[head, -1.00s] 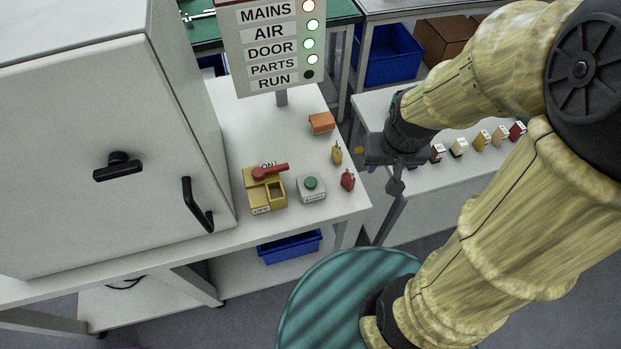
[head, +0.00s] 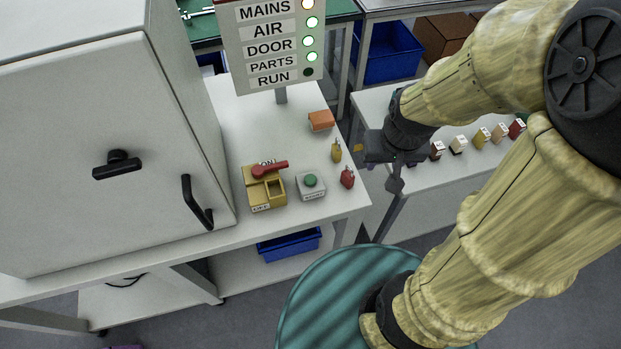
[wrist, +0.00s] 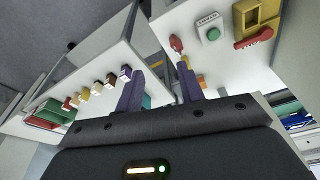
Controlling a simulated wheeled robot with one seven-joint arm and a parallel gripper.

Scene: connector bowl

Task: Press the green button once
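The green button (head: 310,181) sits on a small light-grey box on the white bench. In the wrist view the green button (wrist: 213,34) is at the upper right, beyond my fingers. My gripper (head: 380,170) hangs to the right of the button, near the bench's right edge, apart from it. In the wrist view my gripper (wrist: 160,80) has its two purple fingers spread with nothing between them. Nothing covers the button in the head view.
A yellow box with a red lever (head: 268,171) stands left of the button. A red padlock-like piece (head: 347,178), a yellow one (head: 336,152) and an orange block (head: 321,121) lie nearby. The sign panel (head: 268,45) has its RUN lamp dark and others lit. A grey cabinet (head: 100,150) stands left.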

